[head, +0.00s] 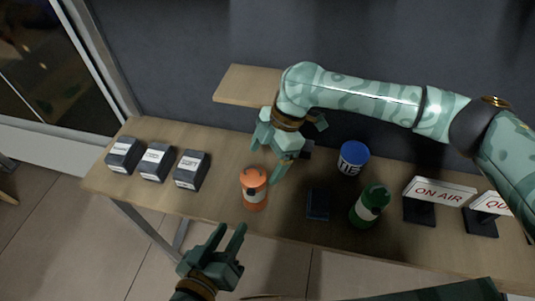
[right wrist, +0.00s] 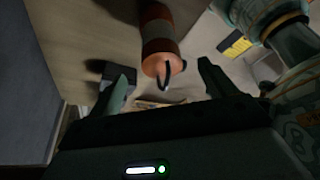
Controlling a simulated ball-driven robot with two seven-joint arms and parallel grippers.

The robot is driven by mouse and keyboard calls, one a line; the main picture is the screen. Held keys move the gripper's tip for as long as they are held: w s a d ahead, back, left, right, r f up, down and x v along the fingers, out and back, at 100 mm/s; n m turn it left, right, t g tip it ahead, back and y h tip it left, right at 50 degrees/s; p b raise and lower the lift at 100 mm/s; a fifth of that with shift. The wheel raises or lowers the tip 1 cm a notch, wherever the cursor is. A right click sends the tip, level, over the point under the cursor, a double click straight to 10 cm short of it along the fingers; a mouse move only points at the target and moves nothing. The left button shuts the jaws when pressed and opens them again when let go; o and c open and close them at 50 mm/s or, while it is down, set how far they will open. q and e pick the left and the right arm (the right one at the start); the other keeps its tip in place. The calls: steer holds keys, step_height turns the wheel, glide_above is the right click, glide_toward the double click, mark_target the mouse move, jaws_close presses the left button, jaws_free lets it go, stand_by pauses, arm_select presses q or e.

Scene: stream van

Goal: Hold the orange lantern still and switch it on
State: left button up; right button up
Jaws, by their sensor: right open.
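The orange lantern (head: 254,189) has a pale band around its middle and stands upright near the front edge of the table. It also shows in the right wrist view (right wrist: 160,45), with its dark wire handle at the near end. My right gripper (head: 280,168) is open and sits above and just behind the lantern, apart from it. In the right wrist view its fingers (right wrist: 160,82) are spread, with the lantern beyond the gap between them. My left gripper (head: 224,240) is open and empty in front of the table edge, below the lantern. The lantern's switch cannot be made out.
Several dark boxes with white labels (head: 157,162) stand at the left. A blue can (head: 352,157), a dark blue block (head: 318,204) and a green bottle (head: 369,205) stand right of the lantern. An ON AIR sign (head: 440,192) is farther right. A raised shelf (head: 245,86) is behind.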

mark_target(259, 172)
steer(key=x, duration=0.7)
steer(key=c, duration=1.2)
arm_select(q)
jaws_close()
arm_select(e)
steer(key=shift+r, duration=0.1)
stand_by(0.5)
